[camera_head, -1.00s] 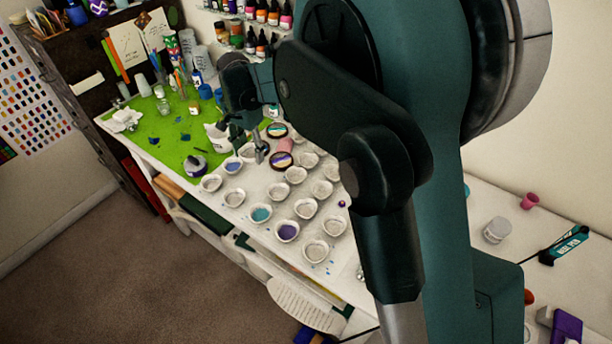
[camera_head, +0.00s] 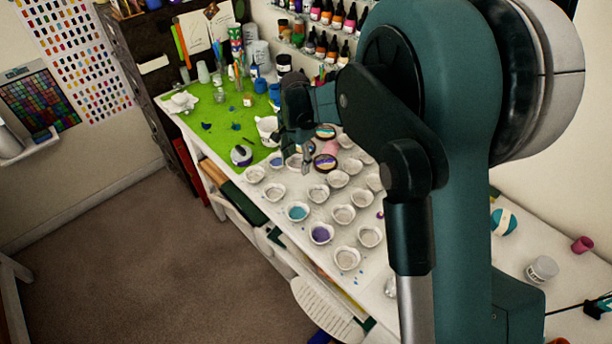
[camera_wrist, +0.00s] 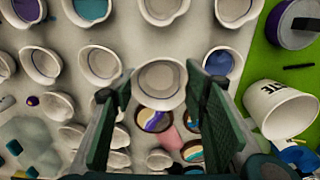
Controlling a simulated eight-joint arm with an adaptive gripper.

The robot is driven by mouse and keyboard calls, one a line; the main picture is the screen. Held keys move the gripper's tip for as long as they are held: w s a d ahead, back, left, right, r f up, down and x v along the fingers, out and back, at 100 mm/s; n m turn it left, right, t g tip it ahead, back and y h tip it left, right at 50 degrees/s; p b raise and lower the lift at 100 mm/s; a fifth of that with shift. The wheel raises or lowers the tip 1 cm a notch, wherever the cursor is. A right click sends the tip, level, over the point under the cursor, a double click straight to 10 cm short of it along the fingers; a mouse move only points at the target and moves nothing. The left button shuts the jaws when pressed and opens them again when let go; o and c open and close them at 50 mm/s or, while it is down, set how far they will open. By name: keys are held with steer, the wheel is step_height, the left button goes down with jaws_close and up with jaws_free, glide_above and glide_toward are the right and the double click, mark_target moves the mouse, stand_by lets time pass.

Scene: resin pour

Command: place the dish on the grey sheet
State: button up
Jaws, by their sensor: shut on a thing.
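A white round dish (camera_wrist: 158,82) is held between the two fingers of my gripper (camera_wrist: 158,100) in the wrist view, with a pale grey inside. My gripper (camera_head: 305,166) shows in the head view above the far part of the white table, near the green mat's edge; my arm hides much of the table beyond it. A pale grey, irregular patch (camera_wrist: 45,140) lies at the lower left of the wrist view; I cannot tell whether it is the grey sheet. No clear grey sheet shows in the head view.
Several similar dishes stand in rows, including a teal one (camera_head: 297,212) and a purple one (camera_head: 321,234). Patterned round pieces (camera_wrist: 152,120) lie close by. Bottles line the wall shelf.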

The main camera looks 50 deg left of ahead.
mark_target(297, 167)
steer(key=shift+f, duration=1.6)
steer(key=shift+f, duration=1.85)
steer(key=shift+f, duration=0.15)
steer(key=o, duration=0.9)
step_height(297, 167, up, 12)
steer(key=shift+r, duration=0.2)
